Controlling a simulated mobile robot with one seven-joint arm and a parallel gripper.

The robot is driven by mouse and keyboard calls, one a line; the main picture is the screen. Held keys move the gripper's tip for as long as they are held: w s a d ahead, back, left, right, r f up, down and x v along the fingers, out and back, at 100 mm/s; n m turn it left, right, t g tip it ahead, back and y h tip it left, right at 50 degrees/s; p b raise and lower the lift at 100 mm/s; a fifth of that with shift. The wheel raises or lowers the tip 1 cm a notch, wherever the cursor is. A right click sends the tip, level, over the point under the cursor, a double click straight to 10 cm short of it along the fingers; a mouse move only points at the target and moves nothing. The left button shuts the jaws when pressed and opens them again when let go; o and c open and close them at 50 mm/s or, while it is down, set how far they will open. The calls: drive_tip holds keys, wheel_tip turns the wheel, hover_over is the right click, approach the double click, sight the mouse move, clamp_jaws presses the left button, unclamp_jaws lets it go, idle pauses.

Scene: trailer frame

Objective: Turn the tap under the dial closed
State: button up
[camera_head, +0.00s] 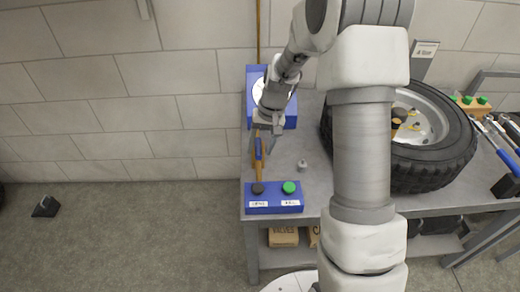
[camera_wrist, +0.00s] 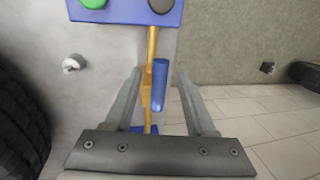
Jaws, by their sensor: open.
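The tap is a blue lever handle (camera_head: 258,149) on a thin brass pipe (camera_head: 259,170) below the dial. The handle lies roughly along the pipe. The dial (camera_head: 258,90) has a white face on a blue panel and is mostly hidden behind my arm. My gripper (camera_head: 265,146) is over the tap. In the wrist view my gripper (camera_wrist: 159,76) is open, with one finger on each side of the blue handle (camera_wrist: 160,86) and the brass pipe (camera_wrist: 152,45). No finger visibly touches the handle; depth is hard to tell.
A blue box (camera_head: 273,198) with a black and a green button stands at the bench's front left. A small grey metal piece (camera_head: 302,165) lies right of the tap. A large tyre (camera_head: 440,150) fills the bench behind my arm. The floor left of the bench is clear nearby.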

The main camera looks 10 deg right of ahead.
drive_tip(key=shift+a+f, duration=0.1)
drive_tip(key=shift+f, duration=0.2)
clamp_jaws()
idle(1.3)
